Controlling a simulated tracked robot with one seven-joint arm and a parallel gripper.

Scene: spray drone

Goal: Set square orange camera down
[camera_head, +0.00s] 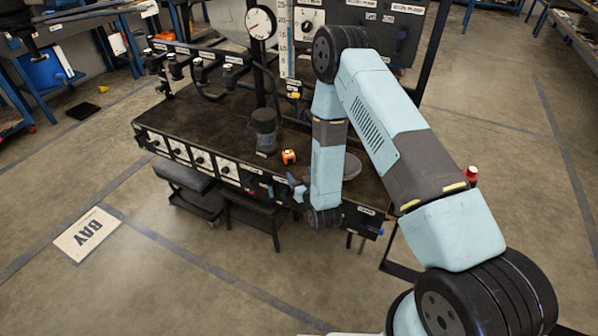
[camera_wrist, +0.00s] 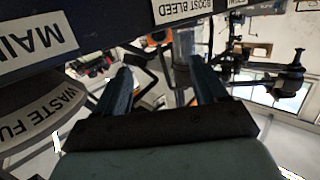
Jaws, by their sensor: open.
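A small square orange camera (camera_head: 289,156) with dark parts sits on the dark bench top (camera_head: 215,122), near its front edge, in the head view. My gripper (camera_head: 297,188) is at the bench's front edge, just in front of the camera and apart from it. In the wrist view my gripper (camera_wrist: 163,82) shows two dark fingers spread apart with nothing clasped between them.
A dark cylindrical item (camera_head: 264,132) stands left of the camera, and a round grey disc (camera_head: 350,166) lies right behind my arm. A dial gauge (camera_head: 260,23) rises behind. The front panel (camera_head: 200,160) carries labelled knobs. The wrist view shows a "BOOST BLEED" label (camera_wrist: 176,9) close by.

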